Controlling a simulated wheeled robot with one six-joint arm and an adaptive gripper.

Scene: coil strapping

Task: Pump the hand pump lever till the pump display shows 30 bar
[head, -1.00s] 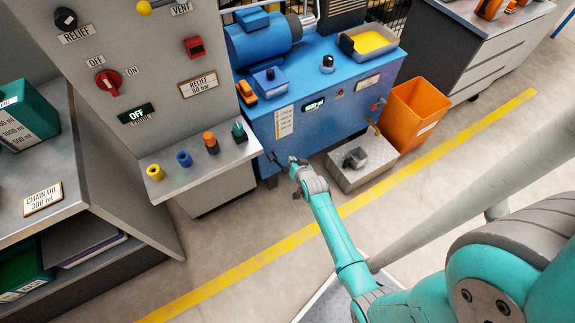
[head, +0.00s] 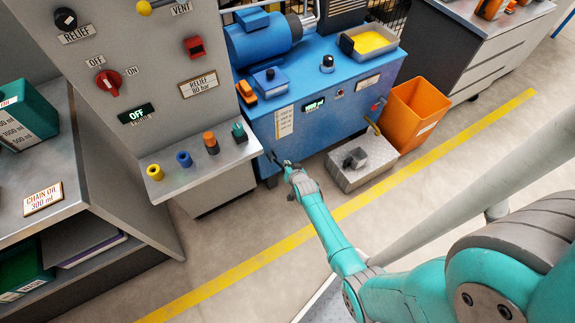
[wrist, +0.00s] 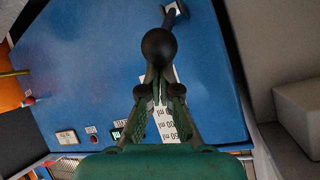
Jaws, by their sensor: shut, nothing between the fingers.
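The blue hydraulic unit (head: 330,75) stands at centre in the head view. Its small green-lit display (head: 314,104) is too small to read; it also shows in the wrist view (wrist: 117,134). A dark lever (head: 273,157) sticks out low on the unit's front left. In the wrist view its round black knob (wrist: 158,46) is large, with the lever arm running up to a blue mount. My gripper (head: 287,164) is at the lever's end. In the wrist view my gripper (wrist: 158,76) has its fingertips together right by the knob, with nothing between them. I cannot tell whether they touch it.
A grey control panel (head: 130,85) with a shelf of coloured plugs stands left of the unit. A grey step (head: 362,172) and an orange bin (head: 415,110) stand at right. A yellow floor line (head: 235,270) crosses the open floor in front.

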